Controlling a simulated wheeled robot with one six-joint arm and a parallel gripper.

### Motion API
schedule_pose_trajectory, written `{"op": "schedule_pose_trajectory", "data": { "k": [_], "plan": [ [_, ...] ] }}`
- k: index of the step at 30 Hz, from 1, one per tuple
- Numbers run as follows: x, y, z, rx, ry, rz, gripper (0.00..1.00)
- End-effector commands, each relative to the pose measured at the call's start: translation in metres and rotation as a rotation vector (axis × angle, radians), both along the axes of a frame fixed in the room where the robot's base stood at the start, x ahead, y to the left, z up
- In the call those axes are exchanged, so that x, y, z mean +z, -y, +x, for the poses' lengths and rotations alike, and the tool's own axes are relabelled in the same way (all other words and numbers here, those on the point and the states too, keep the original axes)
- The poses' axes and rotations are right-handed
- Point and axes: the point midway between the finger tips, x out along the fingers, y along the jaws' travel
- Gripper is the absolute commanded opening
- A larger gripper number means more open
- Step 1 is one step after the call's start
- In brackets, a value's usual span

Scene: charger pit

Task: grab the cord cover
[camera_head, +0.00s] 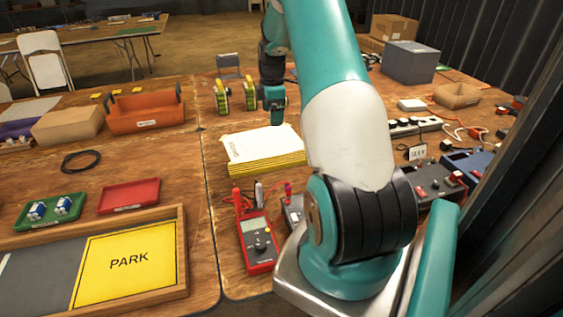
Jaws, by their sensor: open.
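My gripper (276,119) is at the end of my teal arm, pointing down over the far part of the table, open. Its fingers are small in view and I see nothing between them. Two yellow and black upright pieces (222,97) stand just left of it, the nearer one close beside my gripper (249,93). No piece is plainly marked as the cord cover; I cannot tell whether one of these is it. A yellow stack with a white sheet on top (262,146) lies in front of my gripper. My arm hides part of the table behind it.
An orange tool tray (146,112) and a cardboard box (67,126) stand at left. A red multimeter (257,243), a red tray (129,196) and a framed PARK board (128,262) are nearer. A power strip (415,125) and battery boxes lie right of my arm.

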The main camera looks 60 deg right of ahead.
Motion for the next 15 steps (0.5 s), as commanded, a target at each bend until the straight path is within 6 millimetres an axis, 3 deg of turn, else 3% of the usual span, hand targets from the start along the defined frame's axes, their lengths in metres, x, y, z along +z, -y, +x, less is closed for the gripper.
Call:
{"op": "schedule_pose_trajectory", "data": {
  "k": [1,4,8,15],
  "plan": [
    [-0.008,0.016,-0.008,0.003,-0.009,-0.003,0.94],
    [-0.02,0.03,-0.016,0.018,-0.018,-0.006,0.94],
    [-0.041,0.032,-0.018,0.024,-0.022,-0.003,0.94],
    [-0.096,0.03,-0.017,0.025,-0.022,-0.004,0.94]
  ]
}}
